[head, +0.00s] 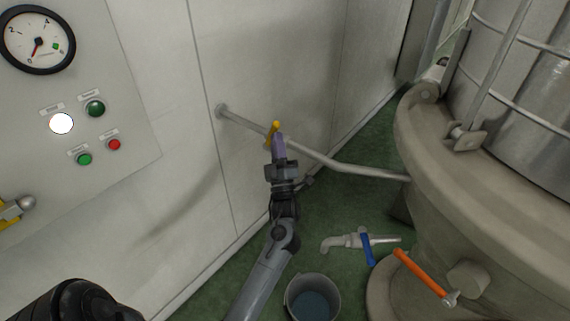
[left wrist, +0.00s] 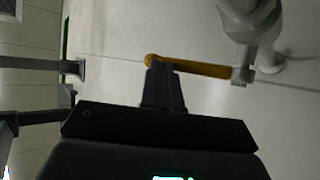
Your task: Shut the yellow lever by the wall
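The yellow lever (head: 275,125) is on the valve of the pipe by the wall; in the head view my gripper's fingers hide most of it. In the left wrist view the yellow lever (left wrist: 205,69) runs sideways from the grey valve fitting (left wrist: 243,60) to a rounded free end at left. My left gripper (head: 278,146) is at the lever; its fingers (left wrist: 163,72) are together, with their tips at the lever near its free end. The lever appears just past the tips, not between them; whether they touch cannot be told. My right gripper is not in view.
The grey pipe (head: 325,158) runs from the wall to the large round vessel (head: 490,165) at right. A panel with a gauge (head: 37,40) is at left.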

